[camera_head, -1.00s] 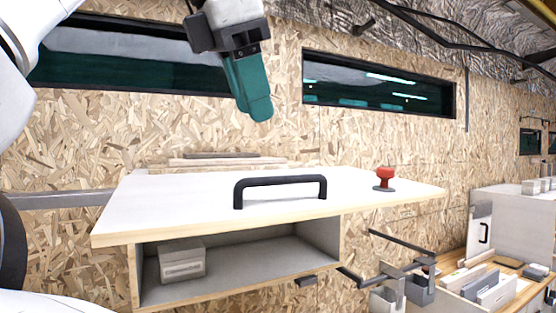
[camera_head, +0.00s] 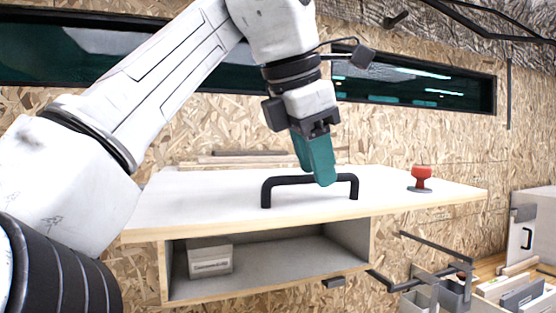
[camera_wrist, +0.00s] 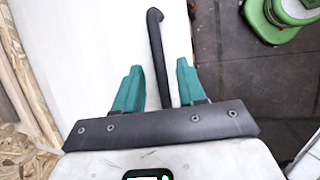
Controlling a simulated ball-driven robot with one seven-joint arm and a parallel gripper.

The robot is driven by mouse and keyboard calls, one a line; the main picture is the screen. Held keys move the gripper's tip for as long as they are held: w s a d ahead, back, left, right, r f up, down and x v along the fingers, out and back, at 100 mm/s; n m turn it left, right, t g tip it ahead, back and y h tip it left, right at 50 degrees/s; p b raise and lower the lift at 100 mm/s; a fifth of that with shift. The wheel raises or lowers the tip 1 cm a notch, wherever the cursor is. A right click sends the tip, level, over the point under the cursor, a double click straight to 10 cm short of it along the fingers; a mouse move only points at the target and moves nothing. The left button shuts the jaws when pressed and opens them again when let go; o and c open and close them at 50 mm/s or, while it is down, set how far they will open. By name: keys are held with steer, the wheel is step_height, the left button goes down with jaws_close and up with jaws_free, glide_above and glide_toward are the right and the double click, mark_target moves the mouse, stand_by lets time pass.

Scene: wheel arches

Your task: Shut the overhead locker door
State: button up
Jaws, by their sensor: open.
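The overhead locker's white door (camera_head: 220,205) stands swung up, roughly level above the open grey compartment (camera_head: 290,262). A black bar handle (camera_head: 285,181) is fixed on its upper face. My gripper (camera_head: 318,178) points down at the right part of the handle, its teal fingers open. In the wrist view the handle (camera_wrist: 157,45) runs between the two fingers of the gripper (camera_wrist: 158,67). I cannot tell whether either finger touches it. A small pale box (camera_head: 209,260) sits inside the locker at the left.
A red knob-shaped object on a dark base (camera_head: 420,178) stands on the door to the right of the handle. Dark metal brackets (camera_head: 425,245) stick out at the lower right. A dark window (camera_head: 440,85) is in the chipboard wall behind. Dark floor (camera_wrist: 245,85) shows beside the door.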

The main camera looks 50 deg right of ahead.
steer(key=shift+f, duration=0.1)
steer(key=shift+c, duration=0.4)
jaws_close()
